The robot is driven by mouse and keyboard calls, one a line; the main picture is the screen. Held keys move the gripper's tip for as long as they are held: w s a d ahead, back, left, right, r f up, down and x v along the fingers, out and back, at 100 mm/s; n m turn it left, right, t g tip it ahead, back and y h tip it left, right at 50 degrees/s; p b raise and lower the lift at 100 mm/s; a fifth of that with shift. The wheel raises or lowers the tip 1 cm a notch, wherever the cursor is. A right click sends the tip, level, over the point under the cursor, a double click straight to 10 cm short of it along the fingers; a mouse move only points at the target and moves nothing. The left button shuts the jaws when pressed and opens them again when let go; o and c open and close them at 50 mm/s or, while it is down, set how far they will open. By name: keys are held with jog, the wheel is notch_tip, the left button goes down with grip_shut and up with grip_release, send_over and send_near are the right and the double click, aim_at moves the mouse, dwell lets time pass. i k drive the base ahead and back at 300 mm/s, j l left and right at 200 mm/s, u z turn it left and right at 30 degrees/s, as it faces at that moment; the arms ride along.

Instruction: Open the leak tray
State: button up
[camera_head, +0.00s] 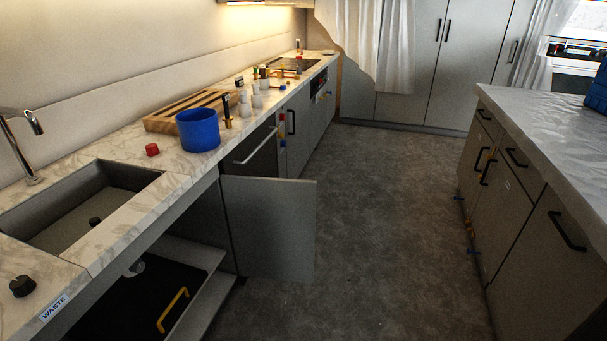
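What looks like the leak tray (130,300) is a dark panel low inside the cabinet under the sink, at the lower left. A yellow handle (172,310) stands at its right side, close to a pale board edge. The cabinet door (268,226) is swung open to the right, out over the floor. The front and left of the tray run into shadow and the frame's edge, so I cannot tell whether it is pulled out. My gripper is not in view.
The sink (85,208) is above the cabinet. On the counter are a blue bucket (198,130), a red cap (152,149), a wooden board (185,110) and several white cups. The grey floor (350,210) is free between the counter and the right island (555,130).

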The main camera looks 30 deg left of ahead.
aim_at(147, 306)
jog(key=i+u, duration=0.2)
jog(key=i, duration=0.45)
jog(key=i+u, duration=0.15)
jog(key=i, duration=0.45)
jog(key=i+l+u, duration=0.2)
jog(key=i, duration=0.45)
jog(key=i+u, duration=0.2)
jog(key=i, duration=0.25)
jog(key=i+l+u, duration=0.15)
jog(key=i, duration=0.3)
jog(key=i+l+u, duration=0.2)
jog(key=i, duration=0.25)
jog(key=u, duration=2.35)
